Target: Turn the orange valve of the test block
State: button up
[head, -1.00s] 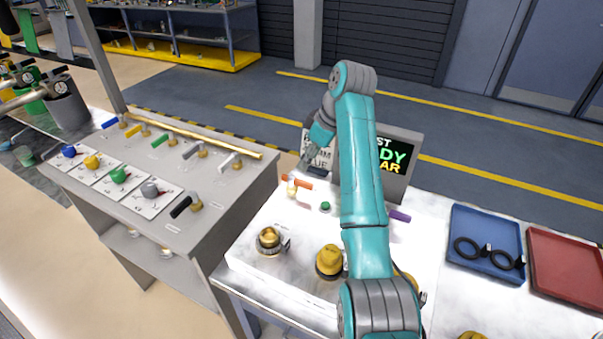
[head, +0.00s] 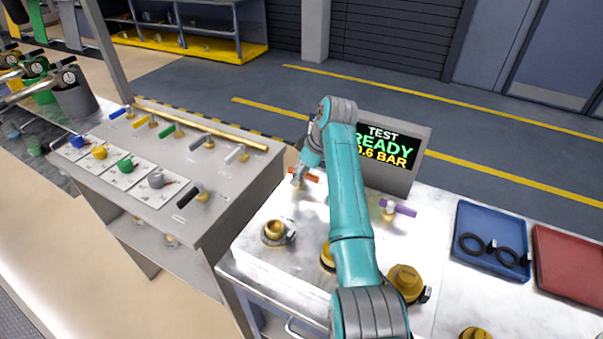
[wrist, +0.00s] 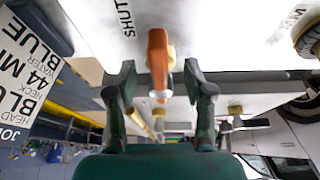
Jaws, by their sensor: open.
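The orange valve (head: 311,177) stands on the white test block (head: 262,257), toward its back left. Its orange handle also shows in the wrist view (wrist: 158,55), pointing away from my gripper, with a brass-coloured stem beside it. My gripper (wrist: 160,80) is open, with one dark finger on each side of the handle's near end. A gap shows between each finger and the handle. In the head view my gripper (head: 300,176) is at the orange valve and partly covers it.
A purple-handled valve (head: 398,208) and brass fittings (head: 405,281) stand on the block. The test display (head: 385,150), reading READY, is behind my arm. A blue tray (head: 492,215) and a red tray (head: 565,250) lie to the right. A grey valve bench (head: 235,185) is at left.

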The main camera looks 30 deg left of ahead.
grip_shut()
jog(key=m, duration=0.1)
jog(key=m+t, duration=0.1)
jog(key=m, duration=0.2)
jog(key=shift+s+m+t, duration=0.3)
jog(key=shift+t, duration=0.1)
jog(key=m, duration=0.2)
jog(key=m+t+h, duration=0.1)
jog(key=m, duration=0.1)
jog(key=shift+s+a+m, duration=0.2)
jog(key=shift+m, duration=0.1)
jog(key=m+h, duration=0.1)
jog(key=m, duration=0.1)
jog(key=m+t, duration=0.1)
jog(key=m, duration=0.1)
jog(key=shift+s+a+h, duration=0.1)
jog(key=shift+a+h, duration=0.05)
jog(key=shift+h, duration=0.25)
jog(key=shift+a+m+t+h, duration=0.15)
jog(key=shift+m+t+h, duration=0.35)
jog(key=shift+m, duration=1.5)
